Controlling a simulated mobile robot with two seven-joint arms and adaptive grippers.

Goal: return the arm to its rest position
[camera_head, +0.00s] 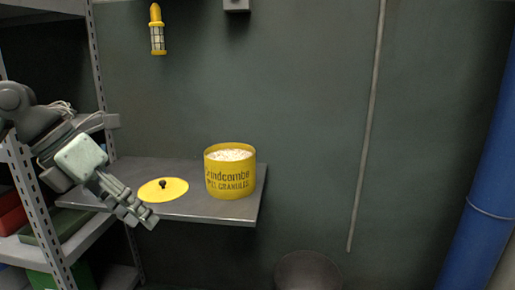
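My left arm comes in from the left edge, in front of the metal shelving. My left gripper (136,211) is over the front left part of a grey wall shelf (190,207). Its fingers point down and to the right, and I cannot tell if they are apart. Nothing shows between them. A yellow disc-shaped lid (163,190) with a black knob lies on the shelf, just right of and behind the fingers. An open yellow tub (230,172) filled with white granules stands upright to the right of the lid. My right gripper is not in view.
A metal shelving unit (100,70) with boxes stands at the left, close to my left arm. A yellow caged lamp (157,32) hangs on the wall above. A thin pipe (368,120) and a large blue pipe (487,190) run at the right. The space between tub and blue pipe is open.

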